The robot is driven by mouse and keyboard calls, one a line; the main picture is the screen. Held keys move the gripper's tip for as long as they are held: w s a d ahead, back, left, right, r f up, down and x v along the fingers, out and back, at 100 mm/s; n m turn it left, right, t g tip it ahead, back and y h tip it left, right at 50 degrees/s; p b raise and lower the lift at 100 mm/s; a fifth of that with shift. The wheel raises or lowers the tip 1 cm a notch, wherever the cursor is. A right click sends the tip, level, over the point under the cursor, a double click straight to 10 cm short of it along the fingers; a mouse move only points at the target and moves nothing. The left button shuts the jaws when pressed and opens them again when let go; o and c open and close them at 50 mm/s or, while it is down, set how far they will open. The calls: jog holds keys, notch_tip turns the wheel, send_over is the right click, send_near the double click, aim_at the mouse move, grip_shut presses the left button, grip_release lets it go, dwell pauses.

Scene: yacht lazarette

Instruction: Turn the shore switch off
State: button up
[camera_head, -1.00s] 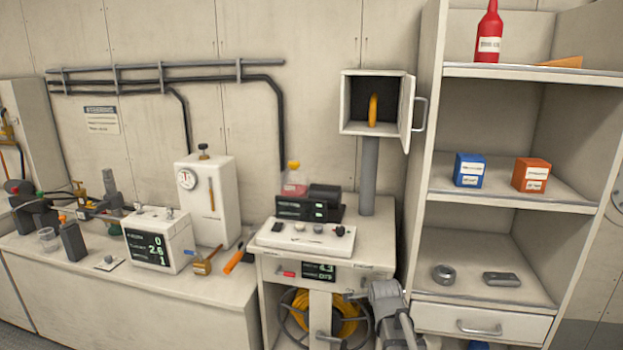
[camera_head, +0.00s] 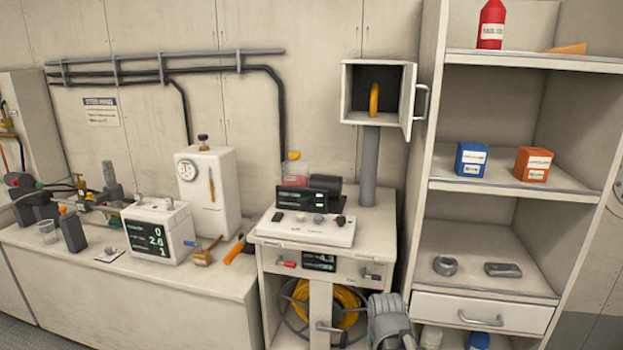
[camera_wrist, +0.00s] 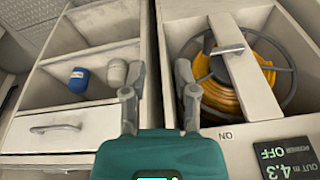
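No part is legibly marked as the shore switch. The likely place is the white cabinet with a small dark display (camera_head: 319,261), a red lever (camera_head: 285,264) and a grey handle (camera_head: 371,274) on its front. My gripper (camera_wrist: 158,98) is open and empty in front of the cabinet's lower part. In the head view only my arm's grey end shows, low beside the cabinet.
A yellow hose reel (camera_head: 330,303) sits inside the cabinet behind a post with a handle. Shelves (camera_head: 490,190) with a drawer (camera_head: 480,315) stand close on the right. An open box (camera_head: 353,115) is above. A workbench (camera_head: 130,290) with instruments is at left.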

jog(key=s+a+f+n+g, duration=0.1)
jog(key=s+n+g, duration=0.25)
jog(key=s, duration=0.25)
notch_tip(320, 180, up, 12)
jog(key=n+p, duration=0.1)
jog(key=p, duration=1)
jog(key=shift+s+t+p, duration=0.3)
jog(key=shift+t+p, duration=0.05)
jog(key=shift+p, duration=0.05)
dwell(0.4)
